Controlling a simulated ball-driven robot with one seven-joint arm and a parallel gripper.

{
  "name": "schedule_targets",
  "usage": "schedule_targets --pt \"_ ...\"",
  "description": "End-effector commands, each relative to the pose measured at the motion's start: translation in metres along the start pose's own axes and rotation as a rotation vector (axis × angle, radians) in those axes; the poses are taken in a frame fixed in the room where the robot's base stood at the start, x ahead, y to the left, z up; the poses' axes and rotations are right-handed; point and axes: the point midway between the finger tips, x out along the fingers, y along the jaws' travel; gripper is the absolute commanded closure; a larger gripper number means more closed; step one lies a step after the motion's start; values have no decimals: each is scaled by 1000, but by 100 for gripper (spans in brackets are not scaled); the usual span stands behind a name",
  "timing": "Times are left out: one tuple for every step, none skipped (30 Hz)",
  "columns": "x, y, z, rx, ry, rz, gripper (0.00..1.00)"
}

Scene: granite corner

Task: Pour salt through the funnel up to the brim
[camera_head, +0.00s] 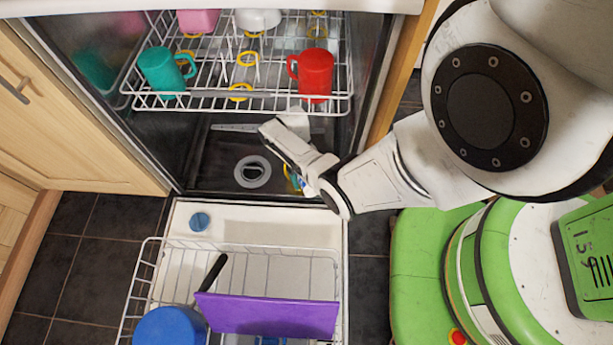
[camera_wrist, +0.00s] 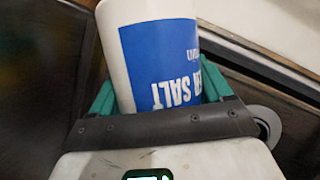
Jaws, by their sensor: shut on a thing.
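A white salt container (camera_wrist: 112,45) with a blue label is between the teal fingers of my gripper (camera_wrist: 158,92) in the wrist view. Its label lettering is upside down there. My gripper is shut on it. The container's mouth is out of the wrist view, and I see no salt flowing. In the head view, my gripper (camera_head: 284,140) is inside the dishwasher and largely hides the container. The round grey funnel (camera_head: 252,171) sits on the dishwasher floor, left of and below my gripper in the picture. Its rim also shows at right in the wrist view (camera_wrist: 268,124).
The upper rack (camera_head: 190,103) holds a teal mug (camera_head: 163,73) and a red mug (camera_head: 315,74). The lower rack (camera_head: 146,281) holds a purple board (camera_head: 267,315) and a blue item (camera_head: 170,327). A blue cap (camera_head: 200,221) lies on the open door (camera_head: 270,222).

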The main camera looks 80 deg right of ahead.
Motion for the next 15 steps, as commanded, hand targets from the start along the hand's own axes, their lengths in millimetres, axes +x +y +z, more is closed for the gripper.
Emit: schedule_targets --pt "0 0 -1 -1 -6 0 77" --pt "-1 0 0 -1 -8 0 77" --pt "-1 0 0 -1 -8 0 77" --pt "-1 0 0 0 -6 0 77" --pt "-2 0 0 -1 -2 0 77" --pt "-3 0 1 -1 7 0 77" --pt "-3 0 2 0 18 0 77" --pt "-4 0 3 0 33 0 77" --pt "-5 -1 3 -1 57 -1 77" --pt "-6 -1 3 -1 76 -1 77" --pt "-7 -1 3 -1 94 0 77" --pt "-6 -1 3 -1 120 1 77" --pt "-7 0 2 -1 138 1 77" --pt "-7 0 1 0 155 1 77" --pt "-6 0 1 0 171 0 77"
